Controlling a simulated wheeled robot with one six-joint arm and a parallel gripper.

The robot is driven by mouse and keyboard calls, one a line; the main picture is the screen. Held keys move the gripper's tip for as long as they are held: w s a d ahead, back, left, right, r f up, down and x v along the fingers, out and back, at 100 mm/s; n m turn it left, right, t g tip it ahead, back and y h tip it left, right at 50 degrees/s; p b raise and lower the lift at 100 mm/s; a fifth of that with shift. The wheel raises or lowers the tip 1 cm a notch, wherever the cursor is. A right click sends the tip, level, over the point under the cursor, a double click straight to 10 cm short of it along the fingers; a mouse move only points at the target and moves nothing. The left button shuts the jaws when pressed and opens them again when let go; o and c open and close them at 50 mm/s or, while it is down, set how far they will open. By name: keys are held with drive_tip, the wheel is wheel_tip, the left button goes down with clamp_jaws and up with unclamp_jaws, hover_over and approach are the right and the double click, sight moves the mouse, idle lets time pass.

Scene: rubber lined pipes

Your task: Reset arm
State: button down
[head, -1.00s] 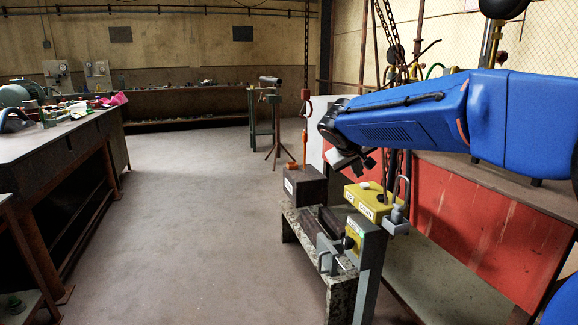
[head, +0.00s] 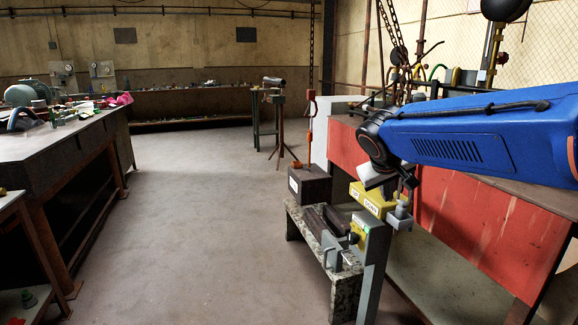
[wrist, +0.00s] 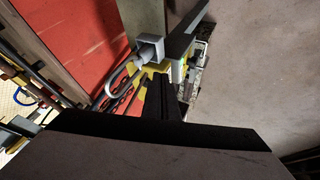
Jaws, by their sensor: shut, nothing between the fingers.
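My blue arm reaches in from the right in the head view, and my gripper (head: 409,181) is small and dark at its end, partly hidden by my own wrist. In the wrist view my black gripper fingers (wrist: 163,98) are together with nothing between them. Beyond them is a yellow block with lettering (head: 372,199), which also shows in the wrist view (wrist: 153,70). A grey metal fitting (head: 399,216) stands beside the block; in the wrist view this fitting (wrist: 150,46) has a curved hook. My gripper appears above this area; contact cannot be told.
A low stand (head: 345,285) carries dark blocks and a grey clamp. A red panel bench (head: 480,235) lies under and behind my arm. Chains (head: 395,35) hang near the arm. A cluttered workbench (head: 60,145) is at left. The middle floor (head: 210,210) is clear.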

drive_tip(key=s+f+y, duration=0.1)
drive_tip(key=s+f, duration=0.3)
drive_tip(key=s, duration=0.6)
drive_tip(key=s+d+f+m+g+y, duration=0.1)
drive_tip(key=s+f, duration=0.4)
drive_tip(key=s, duration=0.6)
drive_tip(key=s+d+f+m+y, duration=0.1)
drive_tip(key=s+f, duration=0.4)
drive_tip(key=s, duration=0.5)
drive_tip(key=shift+s+d+f+g+y, duration=0.25)
drive_tip(key=shift+s+g+y, duration=0.05)
drive_tip(key=shift+g+y, duration=0.1)
idle(1.2)
